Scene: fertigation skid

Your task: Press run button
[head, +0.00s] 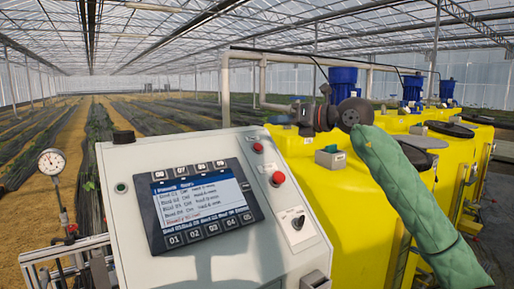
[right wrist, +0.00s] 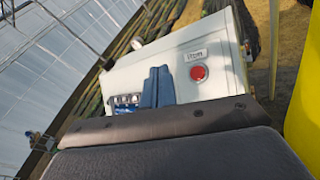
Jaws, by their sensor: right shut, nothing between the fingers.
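The grey control box (head: 112,225) stands in front of me with a tilted face and a lit screen (head: 185,204). A small green button (head: 121,188) is left of the screen. A small red button (head: 258,147) and a larger red one (head: 278,178) are right of it, above a rotary switch (head: 298,222). I cannot read which is marked run. My right gripper (head: 290,117) is shut and empty, above and behind the box's upper right, apart from it. In the right wrist view its closed fingers (right wrist: 158,88) overlap the box, left of a red button (right wrist: 199,73). My left gripper is out of view.
Yellow tanks (head: 345,190) with blue motors (head: 343,82) stand behind and right of the box. A pressure gauge (head: 52,161) and metal frame are at left. The air above the box face is clear.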

